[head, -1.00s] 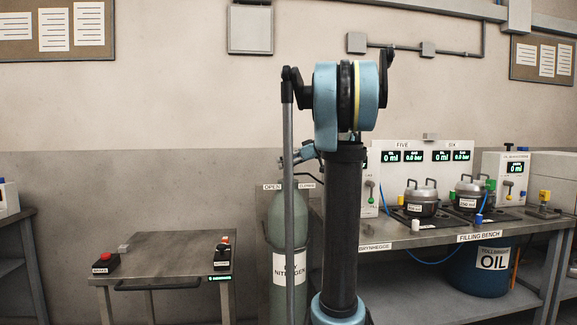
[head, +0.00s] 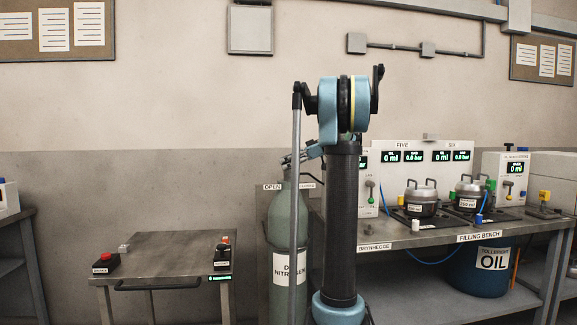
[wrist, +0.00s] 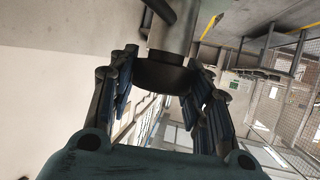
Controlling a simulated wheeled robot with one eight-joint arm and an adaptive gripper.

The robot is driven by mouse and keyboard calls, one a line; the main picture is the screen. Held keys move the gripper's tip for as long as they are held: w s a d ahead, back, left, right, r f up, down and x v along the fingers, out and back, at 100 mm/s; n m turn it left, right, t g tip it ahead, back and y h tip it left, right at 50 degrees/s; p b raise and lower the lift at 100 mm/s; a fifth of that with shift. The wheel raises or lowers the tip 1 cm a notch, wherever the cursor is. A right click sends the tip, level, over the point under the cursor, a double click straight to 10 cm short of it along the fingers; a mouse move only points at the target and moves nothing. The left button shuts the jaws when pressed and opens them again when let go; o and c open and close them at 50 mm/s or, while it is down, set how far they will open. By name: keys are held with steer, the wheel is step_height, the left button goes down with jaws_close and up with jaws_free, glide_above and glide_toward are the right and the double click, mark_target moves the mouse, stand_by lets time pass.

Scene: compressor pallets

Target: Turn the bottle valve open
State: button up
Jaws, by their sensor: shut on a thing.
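The grey-green nitrogen bottle (head: 283,228) stands upright, partly hidden behind my arm. An OPEN label (head: 272,187) is at its top left, and a second label at the right is mostly covered by my arm. My gripper (head: 292,160) is at the bottle's top, small and partly hidden in the head view. In the wrist view, the fingers of my gripper (wrist: 163,88) lie on both sides of a dark round valve knob (wrist: 160,74) below a metal cylinder, and are shut on it. How far the valve is turned cannot be told.
A metal table (head: 180,256) with red-buttoned boxes stands at left. The filling bench (head: 440,238), with pots and displays, stands at right above a blue oil drum (head: 480,280). My arm fills the middle, close to the bench's left end.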

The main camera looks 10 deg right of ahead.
steer(key=o, duration=1.1)
steer(key=shift+w, duration=0.1)
steer(key=shift+c, duration=0.2)
steer(key=shift+d, duration=0.1)
steer(key=v, duration=1.2)
steer(key=shift+f, duration=0.15)
